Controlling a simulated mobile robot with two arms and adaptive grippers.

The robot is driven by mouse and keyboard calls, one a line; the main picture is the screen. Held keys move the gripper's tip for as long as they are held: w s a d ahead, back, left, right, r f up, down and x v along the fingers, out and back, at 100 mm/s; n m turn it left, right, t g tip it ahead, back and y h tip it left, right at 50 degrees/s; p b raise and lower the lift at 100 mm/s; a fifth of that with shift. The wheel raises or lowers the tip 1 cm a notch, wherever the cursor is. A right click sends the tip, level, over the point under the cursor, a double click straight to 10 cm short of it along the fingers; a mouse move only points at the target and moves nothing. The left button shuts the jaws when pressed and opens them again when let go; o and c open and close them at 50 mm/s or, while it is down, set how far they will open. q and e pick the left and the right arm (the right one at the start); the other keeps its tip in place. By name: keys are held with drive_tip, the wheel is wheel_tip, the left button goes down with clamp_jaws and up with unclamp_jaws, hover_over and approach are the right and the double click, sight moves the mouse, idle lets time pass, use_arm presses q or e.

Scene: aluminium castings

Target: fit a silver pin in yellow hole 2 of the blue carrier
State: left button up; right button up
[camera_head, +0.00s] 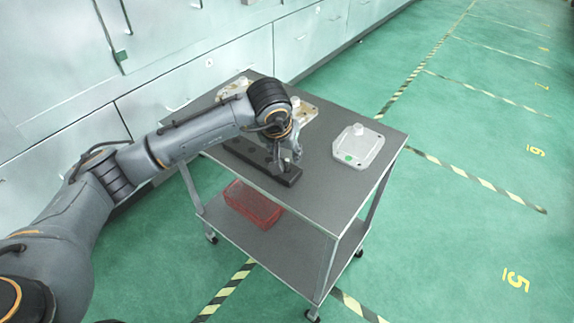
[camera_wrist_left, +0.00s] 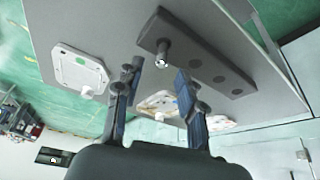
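My left gripper (camera_head: 289,163) is over the near end of a long dark block (camera_head: 240,152) on the cart top. In the left wrist view the gripper (camera_wrist_left: 160,68) is open, its two fingers apart. A silver pin (camera_wrist_left: 162,52) stands upright at one end of the dark block (camera_wrist_left: 205,72), in line with the gap between the fingertips. No contact shows. Several dark round holes run along the rest of the block. In the head view the gripper largely hides the pin. I see no blue carrier and no yellow hole. My right gripper is not in view.
The grey cart top (camera_head: 325,190) also carries a pale casting with a green dot (camera_head: 357,146) at the right and a beige casting (camera_head: 303,111) behind my wrist. A red basket (camera_head: 253,203) sits on the lower shelf. The front of the top is clear.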

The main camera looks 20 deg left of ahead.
sight(287, 160)
use_arm(q)
drive_tip(key=x, duration=0.3)
drive_tip(key=p+x, duration=0.1)
drive_tip(key=shift+s+f, duration=0.25)
drive_tip(key=shift+f, duration=0.1)
drive_tip(key=shift+c, duration=0.4)
clamp_jaws()
drive_tip(key=shift+r, duration=0.1)
